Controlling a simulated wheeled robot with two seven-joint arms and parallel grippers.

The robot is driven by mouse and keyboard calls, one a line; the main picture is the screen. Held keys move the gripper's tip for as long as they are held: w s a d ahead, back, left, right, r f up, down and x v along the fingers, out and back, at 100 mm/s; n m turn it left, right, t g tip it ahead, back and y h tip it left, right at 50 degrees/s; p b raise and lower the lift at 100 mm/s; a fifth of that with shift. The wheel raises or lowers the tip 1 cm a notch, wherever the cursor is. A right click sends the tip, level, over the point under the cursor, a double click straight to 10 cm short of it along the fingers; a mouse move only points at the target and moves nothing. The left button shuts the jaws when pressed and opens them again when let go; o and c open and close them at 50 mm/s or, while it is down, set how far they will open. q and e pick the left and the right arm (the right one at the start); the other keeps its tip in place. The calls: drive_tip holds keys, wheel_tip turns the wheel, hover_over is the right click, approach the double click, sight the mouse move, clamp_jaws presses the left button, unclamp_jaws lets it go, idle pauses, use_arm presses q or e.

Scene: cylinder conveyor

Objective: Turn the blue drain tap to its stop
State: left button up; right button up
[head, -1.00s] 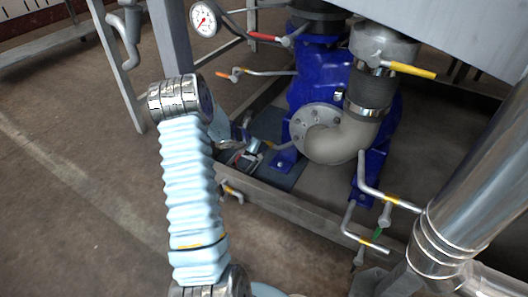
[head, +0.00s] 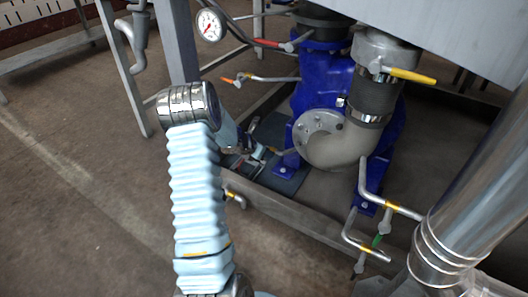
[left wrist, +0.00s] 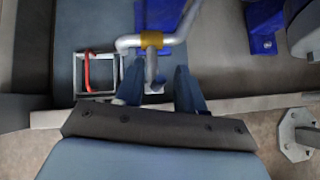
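My left gripper (left wrist: 160,92) is open, its two dark blue fingers apart. Between the fingers in the left wrist view is the grey stem of a small tap (left wrist: 151,66), below a pipe with an orange-yellow band (left wrist: 151,40). I cannot tell whether the fingers touch it. A blue handle on this tap cannot be made out; the fingers may hide it. In the head view my left gripper (head: 258,150) is low beside the blue pump, small and partly hidden by my forearm. My right gripper is not in view.
The blue pump (head: 322,85) with its grey elbow (head: 340,150) stands right of the gripper. A red handle (left wrist: 87,72) lies over a square metal frame to the left. Other taps have yellow (head: 412,76), orange (head: 228,80) and green (head: 377,240) handles. A tray edge (head: 290,216) runs in front.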

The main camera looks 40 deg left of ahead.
use_arm(q)
drive_tip(key=p+v, duration=0.3)
drive_tip(key=v, duration=1.1)
